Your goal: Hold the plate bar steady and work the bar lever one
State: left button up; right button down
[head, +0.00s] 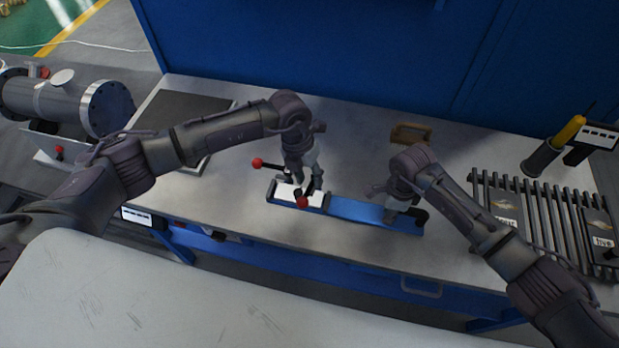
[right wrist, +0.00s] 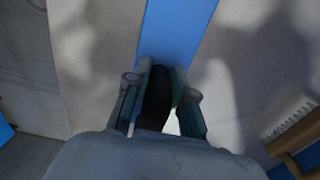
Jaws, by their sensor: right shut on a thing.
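The plate bar (head: 357,209) is a long blue bar lying on the bench, with a white section at its left and a black end grip (head: 421,216) at its right. Two levers with red knobs stand at the white section: one knob (head: 257,162) points left, the other knob (head: 302,202) is at the front. My left gripper (head: 306,187) points down over the white section, close to the levers; whether it grips one is unclear. My right gripper (head: 401,213) is shut on the black end grip, which shows between its fingers in the right wrist view (right wrist: 157,92).
A dark mat (head: 180,115) lies at the back left of the bench. A slatted black rack (head: 520,205) and a yellow-handled tool in a holder (head: 545,155) are at right. Grey bench top is clear around the bar.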

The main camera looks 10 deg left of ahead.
pick_arm(q)
notch_tip(320, 180, up, 10)
jog(key=a, duration=0.2)
jog(key=shift+w+r, duration=0.2)
jog(key=shift+r, duration=0.05)
pick_arm(e)
jog(key=c, duration=0.9)
grip_release()
